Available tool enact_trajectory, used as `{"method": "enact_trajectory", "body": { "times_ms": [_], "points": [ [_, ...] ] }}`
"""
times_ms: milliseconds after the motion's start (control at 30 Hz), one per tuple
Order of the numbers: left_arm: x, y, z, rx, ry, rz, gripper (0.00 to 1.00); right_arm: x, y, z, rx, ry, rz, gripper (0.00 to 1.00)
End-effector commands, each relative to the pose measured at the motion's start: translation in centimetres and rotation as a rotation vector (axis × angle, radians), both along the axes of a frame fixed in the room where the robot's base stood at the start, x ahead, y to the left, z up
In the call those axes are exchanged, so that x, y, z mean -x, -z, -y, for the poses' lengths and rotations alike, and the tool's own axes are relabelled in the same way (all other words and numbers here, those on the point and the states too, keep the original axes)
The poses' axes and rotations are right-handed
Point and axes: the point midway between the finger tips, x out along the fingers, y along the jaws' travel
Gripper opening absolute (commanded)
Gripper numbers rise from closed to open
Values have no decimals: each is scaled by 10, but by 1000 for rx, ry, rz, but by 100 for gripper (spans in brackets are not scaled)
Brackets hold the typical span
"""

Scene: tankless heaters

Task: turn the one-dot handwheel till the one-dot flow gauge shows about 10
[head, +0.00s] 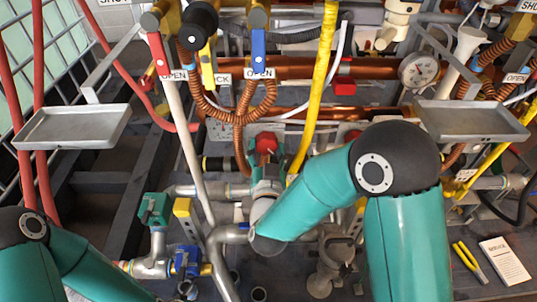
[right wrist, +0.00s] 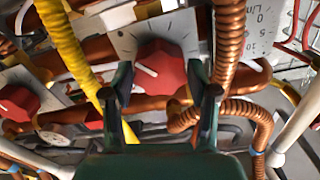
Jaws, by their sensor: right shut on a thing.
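A red handwheel (head: 266,142) with a white pointer line sits on a pale dial plate at the middle of the head view. It also shows in the right wrist view (right wrist: 160,68). My right gripper (right wrist: 163,88) has one dark finger on each side of this handwheel and is shut on it. In the head view my right forearm comes from the right, and the gripper (head: 266,160) is small there. A flow scale (right wrist: 262,28) with numbers shows at the wrist view's upper right; I cannot read its indicator. No dot marks can be made out. My left gripper is out of view.
A second red handwheel (right wrist: 18,103) sits at the wrist view's left. A yellow hose (head: 318,90) and corrugated copper pipes (right wrist: 228,45) run close to the gripper. Two grey trays (head: 72,127) (head: 470,120) flank the pipework. A round gauge (head: 419,71) is at the right.

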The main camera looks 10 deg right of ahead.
Motion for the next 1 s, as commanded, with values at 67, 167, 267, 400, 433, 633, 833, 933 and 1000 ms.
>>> {"method": "enact_trajectory", "body": {
  "times_ms": [67, 167, 267, 400, 433, 633, 833, 933, 1000],
  "points": [
    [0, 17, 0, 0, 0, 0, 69, 0, 5, 2, -59, 4, 17, 24],
    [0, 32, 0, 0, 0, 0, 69, 0, 6, 1, -141, 4, 35, 24],
    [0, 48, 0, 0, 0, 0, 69, 0, 6, 2, -232, 4, 53, 24],
    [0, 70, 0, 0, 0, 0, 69, 0, 6, 2, -364, 4, 79, 24],
    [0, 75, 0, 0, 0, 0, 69, 0, 7, 2, -392, 4, 84, 24],
    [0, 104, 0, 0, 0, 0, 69, 0, 6, 3, -573, 4, 120, 24],
    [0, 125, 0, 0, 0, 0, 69, 0, 5, 3, -723, 6, 148, 24],
    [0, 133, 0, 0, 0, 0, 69, 0, 4, 4, -782, 7, 161, 24],
    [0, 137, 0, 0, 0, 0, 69, 0, 4, 4, -814, 7, 166, 24]
  ]
}}
